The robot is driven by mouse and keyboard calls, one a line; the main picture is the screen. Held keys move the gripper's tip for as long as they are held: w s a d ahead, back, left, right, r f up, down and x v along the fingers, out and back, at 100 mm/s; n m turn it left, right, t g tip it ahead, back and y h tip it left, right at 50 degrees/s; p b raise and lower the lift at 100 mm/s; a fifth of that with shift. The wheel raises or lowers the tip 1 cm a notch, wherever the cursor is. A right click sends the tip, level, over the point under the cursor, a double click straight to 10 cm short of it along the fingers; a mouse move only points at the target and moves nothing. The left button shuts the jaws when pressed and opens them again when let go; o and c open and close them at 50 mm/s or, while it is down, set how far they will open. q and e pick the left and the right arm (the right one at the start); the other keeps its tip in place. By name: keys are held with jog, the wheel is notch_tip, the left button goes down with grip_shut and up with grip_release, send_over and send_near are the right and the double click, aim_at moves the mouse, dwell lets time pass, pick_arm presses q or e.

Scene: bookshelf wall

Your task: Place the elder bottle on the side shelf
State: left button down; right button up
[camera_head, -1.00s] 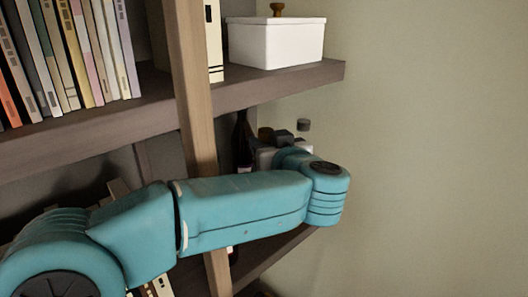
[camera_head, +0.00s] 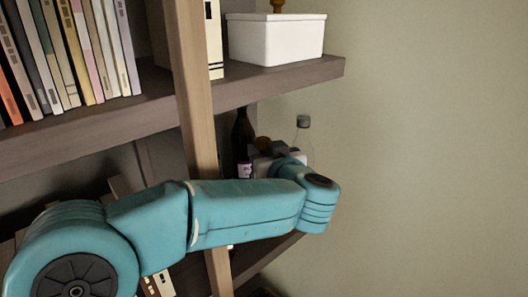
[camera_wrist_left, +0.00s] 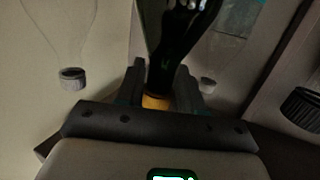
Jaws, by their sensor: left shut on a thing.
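My left gripper (camera_head: 268,152) is at the bottle compartment right of the wooden post, largely hidden behind my own wrist. In the left wrist view, the gripper (camera_wrist_left: 160,85) is shut on a dark green bottle (camera_wrist_left: 180,35) at its neck, by the golden cap (camera_wrist_left: 155,102). That bottle appears cap-down in this view, and its label is not readable, so I cannot confirm it is the elder one. The lower shelf (camera_head: 262,252) is partly covered by my arm. My right gripper is not in view.
A dark bottle with a pale label (camera_head: 242,145) stands left of the gripper. A clear bottle with a grey cap (camera_head: 303,122) stands right of it. The upper shelf (camera_head: 285,88) overhangs them, carrying a white box (camera_head: 275,42). The wooden post (camera_head: 198,120) is close left.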

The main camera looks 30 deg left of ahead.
pick_arm(q)
jog(key=shift+f, duration=0.1)
jog(key=c, duration=0.7)
grip_release()
jog(key=shift+s+d, duration=0.3)
jog(key=shift+d, duration=0.05)
jog(key=b+v, duration=0.1)
jog(key=v, duration=0.4)
jog(key=b+v, duration=0.1)
jog(key=v, duration=0.5)
jog(key=shift+s+r, duration=0.1)
jog(key=shift+r, duration=0.15)
jog(key=shift+d, duration=0.1)
